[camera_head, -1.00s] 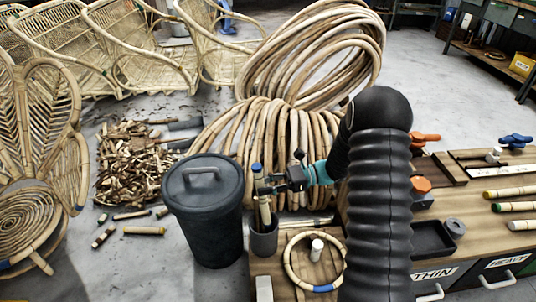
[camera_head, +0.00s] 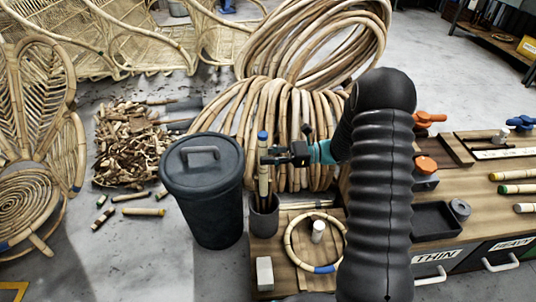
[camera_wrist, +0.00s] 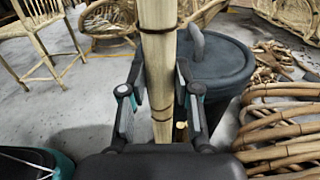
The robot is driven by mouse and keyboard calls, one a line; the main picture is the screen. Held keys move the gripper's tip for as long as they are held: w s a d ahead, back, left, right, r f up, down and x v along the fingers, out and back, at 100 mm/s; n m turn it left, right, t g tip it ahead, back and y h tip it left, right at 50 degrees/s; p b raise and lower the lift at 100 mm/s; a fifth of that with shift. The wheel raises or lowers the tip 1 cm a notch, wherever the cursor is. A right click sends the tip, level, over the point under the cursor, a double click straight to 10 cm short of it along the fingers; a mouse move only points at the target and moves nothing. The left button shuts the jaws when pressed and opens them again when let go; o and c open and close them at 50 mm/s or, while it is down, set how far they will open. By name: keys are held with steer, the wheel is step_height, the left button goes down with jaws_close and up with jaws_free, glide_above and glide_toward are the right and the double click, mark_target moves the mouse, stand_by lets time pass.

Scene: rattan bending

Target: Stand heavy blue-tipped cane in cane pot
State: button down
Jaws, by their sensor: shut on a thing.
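The blue-tipped cane (camera_head: 262,138) is pale and close to upright. My gripper (camera_head: 268,157) is shut on it below the blue tip. In the wrist view the cane (camera_wrist: 158,50) runs vertically between my gripper's fingers (camera_wrist: 160,105), with dark bands around it. The grey cane pot (camera_head: 264,218) stands at the left end of the workbench, directly below my gripper. The cane's lower part lines up with the pot's mouth, but I cannot tell how deep its end is. A smaller yellow-tipped cane (camera_wrist: 181,126) shows just behind it.
A dark lidded bin (camera_head: 205,190) stands close left of the pot. Large rattan coils (camera_head: 300,120) are behind. A rattan ring (camera_head: 314,268), a white cylinder (camera_head: 318,231) and a pale block (camera_head: 264,273) lie on the bench in front. Offcuts (camera_head: 130,150) are piled on the floor.

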steer(key=shift+f+b, duration=3.55)
steer(key=shift+f, duration=3.05)
steer(key=c, duration=0.8)
jaws_free()
steer(key=shift+a, duration=0.1)
steer(key=shift+o, duration=0.2)
steer(key=d, duration=0.7)
steer(key=shift+d, duration=0.3)
